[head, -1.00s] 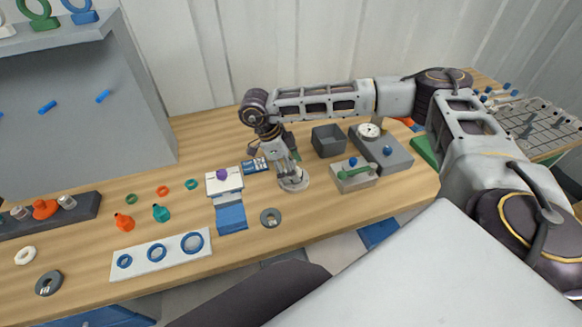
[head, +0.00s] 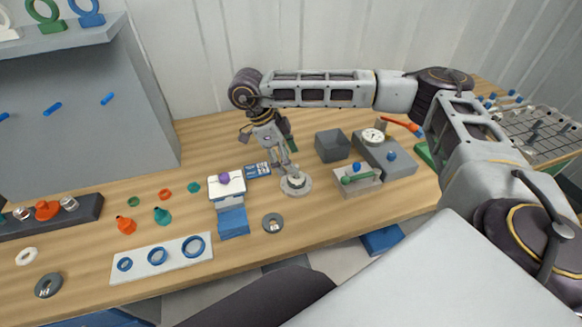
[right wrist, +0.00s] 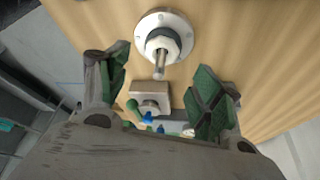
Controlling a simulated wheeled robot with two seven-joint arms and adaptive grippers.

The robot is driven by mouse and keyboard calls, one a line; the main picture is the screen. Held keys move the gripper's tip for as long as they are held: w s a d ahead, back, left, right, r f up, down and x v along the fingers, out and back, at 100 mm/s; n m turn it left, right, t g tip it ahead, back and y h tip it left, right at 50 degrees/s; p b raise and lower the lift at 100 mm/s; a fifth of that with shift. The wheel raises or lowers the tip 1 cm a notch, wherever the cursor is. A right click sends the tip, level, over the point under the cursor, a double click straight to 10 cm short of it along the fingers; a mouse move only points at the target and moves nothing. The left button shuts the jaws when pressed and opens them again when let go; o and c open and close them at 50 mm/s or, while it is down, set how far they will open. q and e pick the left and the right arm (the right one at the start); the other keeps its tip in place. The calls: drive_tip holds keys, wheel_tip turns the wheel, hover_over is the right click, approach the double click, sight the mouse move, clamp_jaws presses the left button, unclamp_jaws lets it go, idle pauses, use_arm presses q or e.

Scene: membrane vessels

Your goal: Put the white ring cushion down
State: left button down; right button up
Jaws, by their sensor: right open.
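A small white ring (right wrist: 162,44) sits around a metal post on a pale round flange base (right wrist: 182,24), which stands on the bench. In the head view, the flange base (head: 304,188) is just below my right gripper (head: 284,164). My right gripper (right wrist: 163,66) is open, with its green-padded fingers apart on either side of the post and nothing between them. Another white ring (head: 26,256) lies flat on the bench at the far left. I cannot tell by looks which of the two is the cushion. My left gripper is not in view.
A grey bin (head: 332,146), a grey block with a dial gauge (head: 398,164) and a small block with a green handle (head: 360,184) stand right of the flange. A purple-knobbed white box (head: 227,186) and a grey ring (head: 272,223) are close by. The front-left bench has clear patches.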

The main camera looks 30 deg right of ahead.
drive_tip(key=v, duration=0.7)
drive_tip(key=shift+r, duration=0.2)
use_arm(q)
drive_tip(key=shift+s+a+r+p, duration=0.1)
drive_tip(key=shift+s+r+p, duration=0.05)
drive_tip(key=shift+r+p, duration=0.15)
use_arm(e)
drive_tip(key=shift+o, duration=0.3)
drive_tip(key=shift+w+a, duration=0.1)
drive_tip(key=shift+a, duration=0.05)
